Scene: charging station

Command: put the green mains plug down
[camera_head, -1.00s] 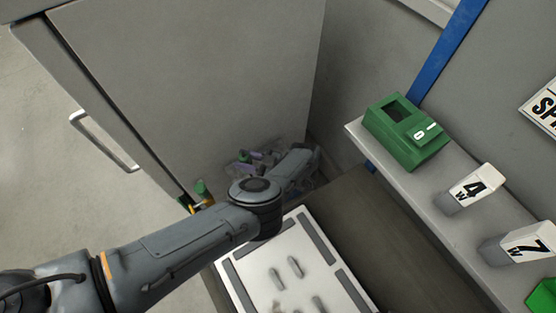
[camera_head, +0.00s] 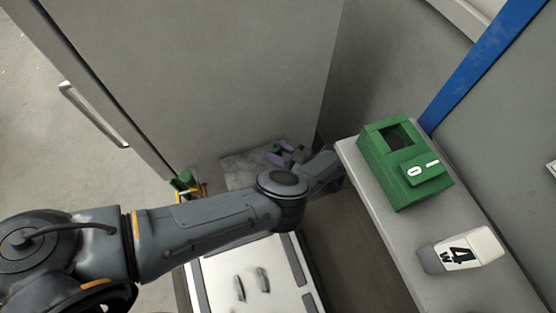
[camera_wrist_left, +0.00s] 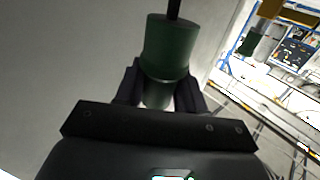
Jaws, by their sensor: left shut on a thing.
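The green mains plug (camera_wrist_left: 168,46) shows in the left wrist view, a dark green cylinder with a black cable or stem rising from its top. My left gripper (camera_wrist_left: 160,92) has a finger on each side of its lower part and is shut on it. The plug stands roughly upright in that view. In the head view my left arm reaches across to the shelf's near left edge. My right gripper is in neither view.
A green box with a 0/1 switch (camera_head: 412,172) and a white block marked 4 (camera_head: 464,250) stand on a grey shelf (camera_head: 385,220). A white panelled unit (camera_head: 215,280) lies below my arm. A grey cabinet (camera_head: 200,80) fills the back left.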

